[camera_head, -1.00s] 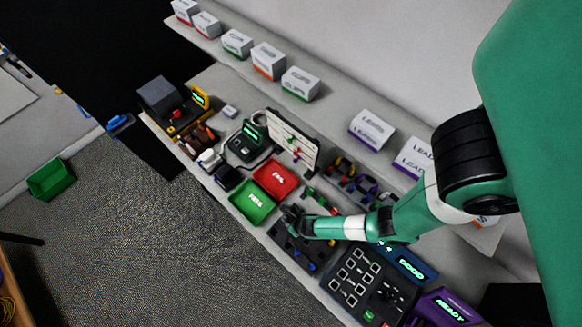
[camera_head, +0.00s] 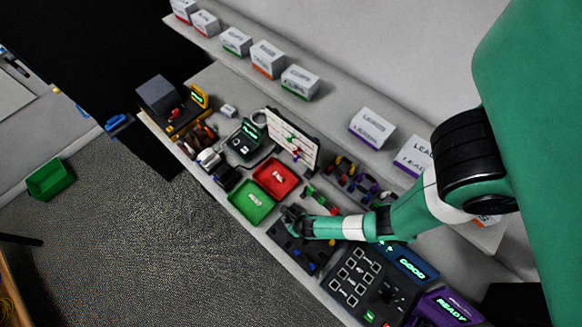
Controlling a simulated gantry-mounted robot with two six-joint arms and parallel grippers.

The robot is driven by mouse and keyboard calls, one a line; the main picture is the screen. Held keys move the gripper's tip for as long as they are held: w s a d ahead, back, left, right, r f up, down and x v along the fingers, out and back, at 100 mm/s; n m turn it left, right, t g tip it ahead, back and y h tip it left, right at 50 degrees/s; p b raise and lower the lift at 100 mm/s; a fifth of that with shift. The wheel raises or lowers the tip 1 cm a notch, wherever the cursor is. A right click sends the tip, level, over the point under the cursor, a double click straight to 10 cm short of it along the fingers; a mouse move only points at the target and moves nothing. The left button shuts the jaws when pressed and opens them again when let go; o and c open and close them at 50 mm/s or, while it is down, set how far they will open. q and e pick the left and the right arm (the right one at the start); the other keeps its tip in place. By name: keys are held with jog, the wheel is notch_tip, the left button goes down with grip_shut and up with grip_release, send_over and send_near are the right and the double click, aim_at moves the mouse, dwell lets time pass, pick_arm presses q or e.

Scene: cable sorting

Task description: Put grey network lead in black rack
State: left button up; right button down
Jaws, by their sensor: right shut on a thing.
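My right gripper (camera_head: 291,217) is at the back left edge of a dark board with small coloured parts (camera_head: 293,250), just right of the green tray. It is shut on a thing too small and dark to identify. I cannot make out the grey network lead for certain. A dark rack with several coloured leads (camera_head: 360,186) stands behind my right forearm, partly hidden by it; I cannot tell whether it is the black rack. My left gripper is not in view.
A green tray (camera_head: 237,213) and a red tray (camera_head: 289,189) lie left of the right gripper. A tester reading GOOD (camera_head: 350,296) and a purple READY device (camera_head: 452,318) stand to the right. A white panel (camera_head: 309,153) stands behind. Labelled boxes line the shelf.

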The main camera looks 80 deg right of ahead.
jog(key=shift+f, duration=0.15)
dwell(0.4)
jog(key=c, duration=0.7)
grip_release()
jog(key=shift+o, duration=0.2)
jog(key=o, duration=0.5)
jog(key=shift+o, duration=0.2)
